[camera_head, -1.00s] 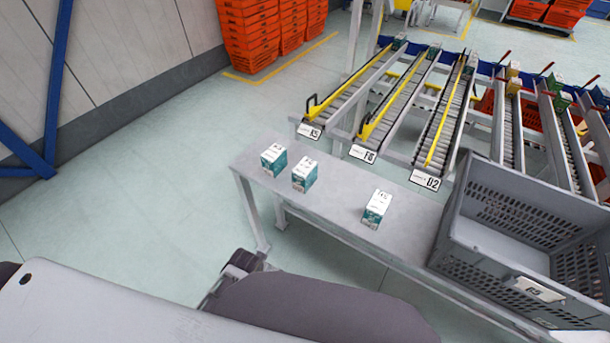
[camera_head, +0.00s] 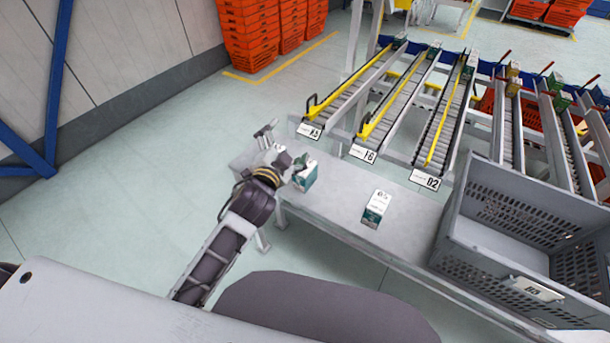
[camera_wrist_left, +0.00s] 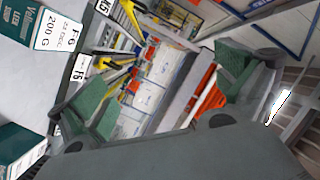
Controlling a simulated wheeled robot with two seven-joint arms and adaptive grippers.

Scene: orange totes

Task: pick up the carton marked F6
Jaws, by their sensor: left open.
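A second teal carton (camera_wrist_left: 20,145) is cut off at the lower left there. In the head view, one white and teal carton (camera_head: 306,176) stands on the table right beside my left gripper (camera_head: 281,150), which covers part of it. Another carton (camera_head: 376,208) stands apart to the right. I cannot tell which head-view carton is F6. My left gripper is open, its green-padded fingers spread and empty in the wrist view. My right gripper is out of view.
The grey table (camera_head: 335,210) has a grey crate (camera_head: 480,262) at its right end. Roller lanes with label plates (camera_head: 363,153) stand behind the table. Orange totes (camera_head: 250,35) are stacked at the back. Open floor lies to the left.

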